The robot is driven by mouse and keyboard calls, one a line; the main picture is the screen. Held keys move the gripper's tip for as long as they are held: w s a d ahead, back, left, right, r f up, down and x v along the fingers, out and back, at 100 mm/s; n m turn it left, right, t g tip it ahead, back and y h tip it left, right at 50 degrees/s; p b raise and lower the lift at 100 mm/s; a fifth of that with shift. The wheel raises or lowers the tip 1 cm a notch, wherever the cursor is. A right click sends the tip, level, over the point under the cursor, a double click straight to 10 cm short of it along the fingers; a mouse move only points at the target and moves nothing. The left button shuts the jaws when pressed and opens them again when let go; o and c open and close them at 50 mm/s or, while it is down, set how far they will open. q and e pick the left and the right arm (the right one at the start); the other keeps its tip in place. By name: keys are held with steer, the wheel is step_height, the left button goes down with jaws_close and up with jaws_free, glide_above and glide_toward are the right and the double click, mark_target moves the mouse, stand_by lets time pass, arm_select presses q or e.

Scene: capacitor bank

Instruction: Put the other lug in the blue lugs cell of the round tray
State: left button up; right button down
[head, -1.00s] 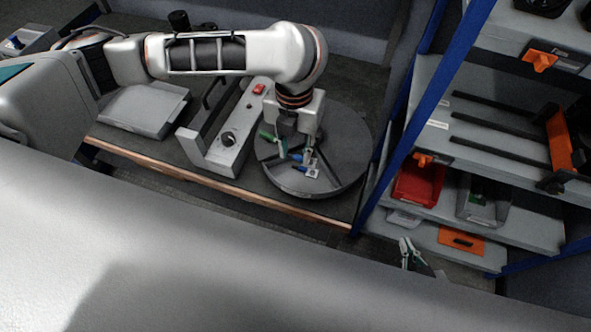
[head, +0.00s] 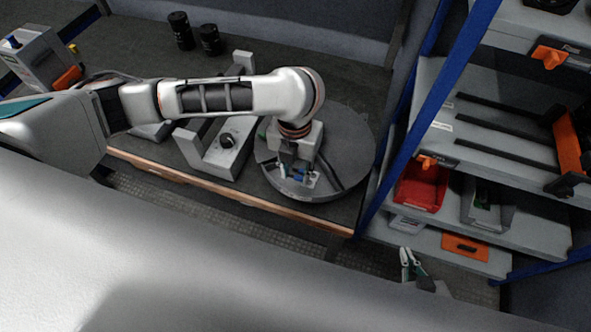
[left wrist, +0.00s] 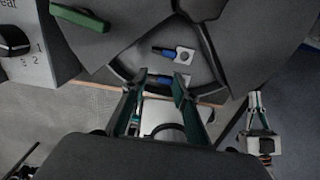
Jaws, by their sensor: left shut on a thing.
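The round tray (head: 350,150) is grey with raised dividers and stands at the right end of the bench. My left gripper (left wrist: 160,88) is over its near part, with its fingers closed about a blue-sleeved lug (left wrist: 158,82) whose metal ring points right. Another blue lug (left wrist: 164,51) with a square metal end lies in the tray cell just beyond it. Whether the held lug touches the cell floor cannot be told. In the head view my left gripper (head: 296,170) partly hides both lugs. My right gripper (head: 407,256) is low, apart from the tray; its finger gap is unclear.
A green part (left wrist: 80,15) lies in another tray section. A grey fixture with a black knob (head: 227,140) stands left of the tray. A blue-framed shelf with a red bin (head: 422,188) stands close on the right. Two black cylinders (head: 180,30) stand at the back.

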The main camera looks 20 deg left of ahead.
mark_target(295, 176)
arm_select(q)
steer(key=shift+f, duration=0.65)
steer(key=o, duration=1)
steer(key=shift+c, duration=0.2)
steer(key=shift+r, duration=0.65)
step_height(295, 176, up, 12)
steer(key=p, duration=0.3)
steer(key=shift+a, duration=0.1)
